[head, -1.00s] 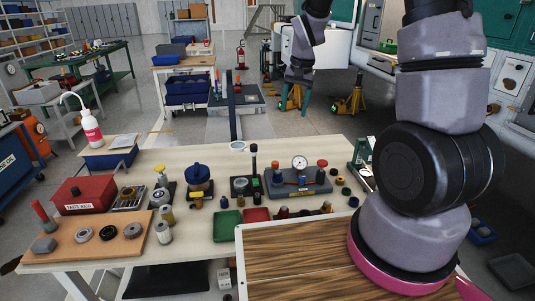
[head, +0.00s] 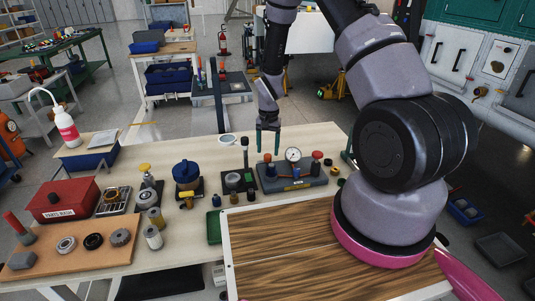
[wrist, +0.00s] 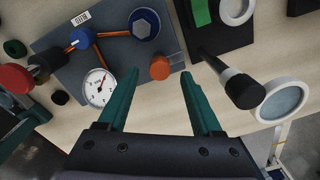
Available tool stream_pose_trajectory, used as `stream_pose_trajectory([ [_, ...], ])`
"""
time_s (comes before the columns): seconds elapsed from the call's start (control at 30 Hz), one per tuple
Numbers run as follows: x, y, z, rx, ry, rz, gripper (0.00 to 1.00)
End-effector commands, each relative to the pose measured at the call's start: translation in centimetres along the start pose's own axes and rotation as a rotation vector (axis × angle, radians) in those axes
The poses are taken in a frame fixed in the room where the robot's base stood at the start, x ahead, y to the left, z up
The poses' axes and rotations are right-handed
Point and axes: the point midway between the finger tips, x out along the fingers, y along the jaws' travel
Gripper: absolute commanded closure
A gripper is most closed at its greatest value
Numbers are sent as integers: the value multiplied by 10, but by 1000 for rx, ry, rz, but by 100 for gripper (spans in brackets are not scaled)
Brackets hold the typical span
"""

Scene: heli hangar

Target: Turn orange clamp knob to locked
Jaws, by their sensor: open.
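The orange clamp knob (wrist: 160,67) sits at the edge of a grey fixture plate (wrist: 120,53), near its corner, in the wrist view. In the head view the knob (head: 267,158) shows just below my fingertips. My gripper (wrist: 160,75) is open, its two teal fingers spread to either side of the knob, with nothing held. In the head view my gripper (head: 268,151) points down over the left end of the fixture. I cannot tell the exact height gap or whether the knob is touched.
A gauge (wrist: 98,87) stands close to the left finger, with a red knob (wrist: 15,77) farther left. A black-topped post (wrist: 240,88) and a round lens (wrist: 283,100) are close to the right finger. A blue-topped device (head: 187,175) stands left on the bench.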

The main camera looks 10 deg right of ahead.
Motion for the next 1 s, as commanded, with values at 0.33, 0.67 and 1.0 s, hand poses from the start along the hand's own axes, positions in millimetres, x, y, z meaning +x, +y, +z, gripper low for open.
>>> stream_pose_trajectory([
  [0.33, 26, 0, 0, 1, 1, -1, 33],
  [0.67, 26, 0, 0, 1, 1, -1, 79],
  [1.0, 26, 0, 0, -17, 0, -1, 100],
])
